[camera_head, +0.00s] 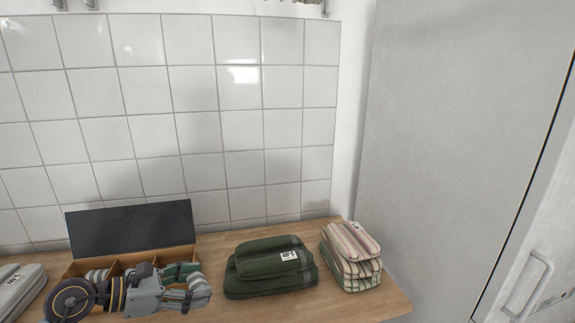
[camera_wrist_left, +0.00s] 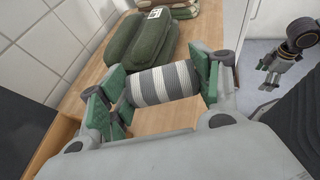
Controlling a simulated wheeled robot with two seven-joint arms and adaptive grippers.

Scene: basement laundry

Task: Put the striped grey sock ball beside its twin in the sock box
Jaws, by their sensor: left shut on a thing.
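The striped grey sock ball (camera_wrist_left: 160,84), banded grey and white, sits between the green pads of my left gripper (camera_wrist_left: 158,82) in the left wrist view. The gripper is shut on it, above the wooden counter. In the head view my left gripper (camera_head: 187,287) is at the front right of the wooden sock box (camera_head: 186,254) and hides part of it. The box has dividers and a raised dark lid. A grey striped roll (camera_head: 97,275) shows in its left compartment. My right gripper (camera_wrist_left: 272,70) is small at the right of the wrist view; its opening is unclear.
A dark green folded stack (camera_head: 268,268) stands right of the box, and a striped pink and cream stack (camera_head: 350,258) beyond it. A grey folded stack (camera_head: 18,288) is at the far left. A tiled wall closes the back. Bare counter (camera_head: 370,305) shows at the front right.

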